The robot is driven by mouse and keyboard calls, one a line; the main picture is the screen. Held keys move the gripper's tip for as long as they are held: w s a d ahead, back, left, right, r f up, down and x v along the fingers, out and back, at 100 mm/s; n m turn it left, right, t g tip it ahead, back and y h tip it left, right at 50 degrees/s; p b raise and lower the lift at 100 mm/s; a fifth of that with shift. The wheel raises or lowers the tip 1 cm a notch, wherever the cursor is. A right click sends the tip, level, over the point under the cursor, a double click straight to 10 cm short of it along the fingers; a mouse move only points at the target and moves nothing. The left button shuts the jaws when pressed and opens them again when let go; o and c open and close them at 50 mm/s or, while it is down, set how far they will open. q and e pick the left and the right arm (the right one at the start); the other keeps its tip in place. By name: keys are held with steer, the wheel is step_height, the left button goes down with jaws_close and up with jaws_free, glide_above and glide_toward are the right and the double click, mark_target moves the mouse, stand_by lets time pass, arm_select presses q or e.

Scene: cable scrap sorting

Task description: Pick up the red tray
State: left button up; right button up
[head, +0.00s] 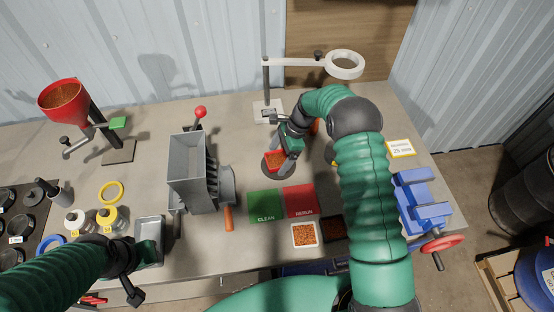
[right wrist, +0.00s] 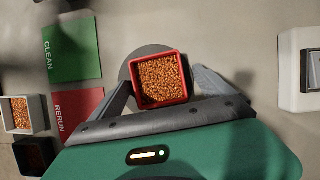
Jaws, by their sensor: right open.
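The red tray (head: 272,168) is a small square tray filled with orange-brown granules. It sits on a dark round disc (head: 266,173) in the middle of the bench. In the right wrist view the red tray (right wrist: 184,78) lies between the two fingers of my right gripper (right wrist: 160,82), one finger on each side. My right gripper (head: 277,160) is open around the tray; whether a finger touches it I cannot tell. My left gripper (head: 143,270) is at the bench's front left, beside a grey metal tray (head: 150,228); its finger state is unclear.
Green CLEAN (head: 264,205) and red RERUN (head: 299,200) mats lie in front of the disc. A white tray of granules (head: 304,246) and a dark tray (head: 334,229) stand nearer. A grey granulator (head: 188,165) is left, a blue vise (head: 420,200) right, a ring lamp (head: 345,65) behind.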

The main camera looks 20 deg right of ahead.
steer(key=c, duration=1.6)
steer(key=shift+r, duration=0.15)
